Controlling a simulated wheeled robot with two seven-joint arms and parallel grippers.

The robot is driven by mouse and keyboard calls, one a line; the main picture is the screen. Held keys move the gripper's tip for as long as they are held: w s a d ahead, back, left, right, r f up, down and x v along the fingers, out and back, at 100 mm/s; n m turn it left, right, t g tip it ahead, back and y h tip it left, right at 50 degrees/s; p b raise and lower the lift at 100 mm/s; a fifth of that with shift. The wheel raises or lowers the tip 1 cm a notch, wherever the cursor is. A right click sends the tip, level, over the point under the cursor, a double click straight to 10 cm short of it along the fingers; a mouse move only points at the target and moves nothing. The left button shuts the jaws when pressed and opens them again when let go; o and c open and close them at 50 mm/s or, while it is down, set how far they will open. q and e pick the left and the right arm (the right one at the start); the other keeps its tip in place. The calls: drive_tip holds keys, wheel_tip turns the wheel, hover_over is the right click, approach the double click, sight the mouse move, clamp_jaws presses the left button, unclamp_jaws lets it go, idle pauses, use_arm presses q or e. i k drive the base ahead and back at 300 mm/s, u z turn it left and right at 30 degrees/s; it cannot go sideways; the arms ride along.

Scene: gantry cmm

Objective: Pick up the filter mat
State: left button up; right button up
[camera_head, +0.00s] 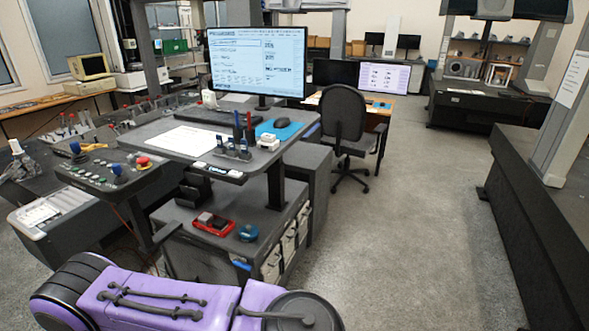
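I cannot pick out a filter mat with certainty in the head view. A flat blue mat (283,131) lies on the right part of the grey desk (150,133), with a dark mouse (282,123) on it. Whether this is the filter mat I cannot tell. A purple and black arm link of mine crosses the bottom left. Neither of my grippers shows.
Below the desk, a dark cabinet (187,245) carries a red tray (213,224) and a blue round item (248,232). An office chair (345,125) stands behind. A control panel (110,172) is left. Open grey floor (400,250) lies right, bordered by a long dark base (530,210).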

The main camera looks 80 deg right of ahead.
sight(270, 271)
drive_tip(key=k, duration=1)
drive_tip(key=z, duration=2.1)
drive_tip(key=i, duration=0.5)
